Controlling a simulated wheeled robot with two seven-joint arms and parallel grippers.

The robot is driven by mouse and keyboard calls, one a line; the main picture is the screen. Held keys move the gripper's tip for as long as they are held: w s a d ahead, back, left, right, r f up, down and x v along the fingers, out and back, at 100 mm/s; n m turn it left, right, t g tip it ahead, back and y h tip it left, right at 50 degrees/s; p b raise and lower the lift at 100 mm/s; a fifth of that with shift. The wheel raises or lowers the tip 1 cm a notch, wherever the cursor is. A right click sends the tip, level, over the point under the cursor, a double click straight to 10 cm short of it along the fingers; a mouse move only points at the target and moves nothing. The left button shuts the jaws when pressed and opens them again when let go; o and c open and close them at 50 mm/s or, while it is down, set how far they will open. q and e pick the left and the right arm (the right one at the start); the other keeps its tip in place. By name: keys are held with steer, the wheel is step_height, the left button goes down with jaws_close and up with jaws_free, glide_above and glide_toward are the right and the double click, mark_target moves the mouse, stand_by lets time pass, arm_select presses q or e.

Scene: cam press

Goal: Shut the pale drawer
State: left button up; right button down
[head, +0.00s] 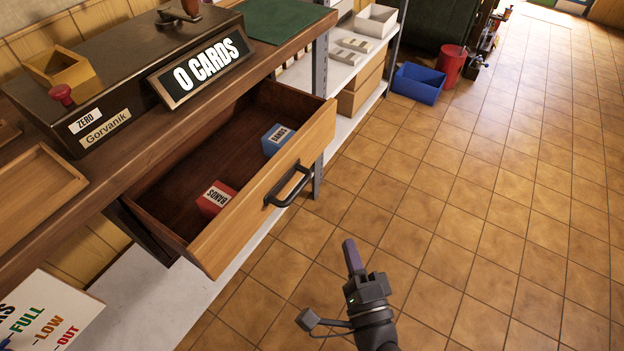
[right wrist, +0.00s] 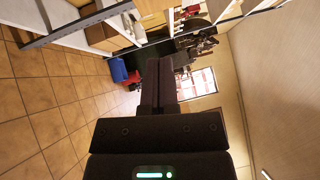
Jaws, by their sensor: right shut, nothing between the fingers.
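The pale wooden drawer (head: 265,190) stands pulled out from under the workbench in the head view. It has a dark bar handle (head: 290,187) on its front. Inside lie a red box (head: 216,198) and a blue box (head: 278,139), both labelled "BANDS". My right gripper (head: 353,258) is shut and empty, in front of the drawer and to the right of the handle, apart from it. Its closed fingers also show in the right wrist view (right wrist: 160,85). The drawer does not clearly show in the right wrist view. My left gripper is not in view.
The workbench top (head: 150,142) carries a dark machine with an "0 CARDS" display (head: 200,67). A bench leg (head: 320,100) stands just beyond the drawer. A blue bin (head: 418,83) and a red bin (head: 451,64) stand farther back. The tiled floor (head: 480,220) at right is clear.

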arm_select(q)
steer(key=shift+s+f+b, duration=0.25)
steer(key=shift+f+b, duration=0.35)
steer(key=shift+b, duration=0.05)
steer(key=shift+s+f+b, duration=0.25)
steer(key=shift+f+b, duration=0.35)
arm_select(e)
steer(key=w+a+r, duration=0.2)
steer(key=w+a, duration=0.2)
steer(key=w, duration=0.7)
steer(key=shift+a, duration=0.35)
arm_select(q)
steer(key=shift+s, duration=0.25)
